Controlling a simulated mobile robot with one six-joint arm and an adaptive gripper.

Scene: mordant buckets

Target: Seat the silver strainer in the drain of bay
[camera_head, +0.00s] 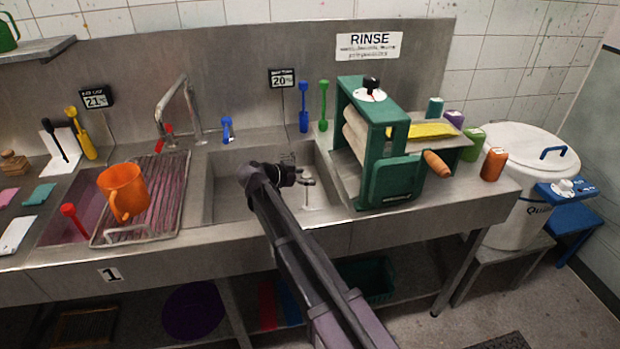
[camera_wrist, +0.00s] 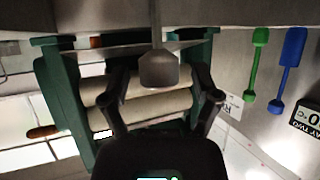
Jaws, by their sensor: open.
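A grey knob on a thin stem (camera_wrist: 158,70), which looks like the silver strainer's handle, stands between my gripper's fingers in the wrist view, where the picture is upside down. A small silver piece (camera_head: 308,182) shows just beyond my gripper (camera_head: 299,174) in the head view, inside the right-hand sink basin (camera_head: 228,186). My gripper (camera_wrist: 158,82) is open, with a finger on either side of the knob and a gap visible. The strainer's lower part and the drain are hidden, so I cannot tell whether it sits in the drain.
A green roller wringer (camera_head: 393,180) stands right of the basin. A tap (camera_head: 180,110) rises behind the sinks. An orange jug (camera_head: 123,191) stands on a rack over the left bay. Blue (camera_head: 303,108) and green (camera_head: 323,106) tools stand against the back wall.

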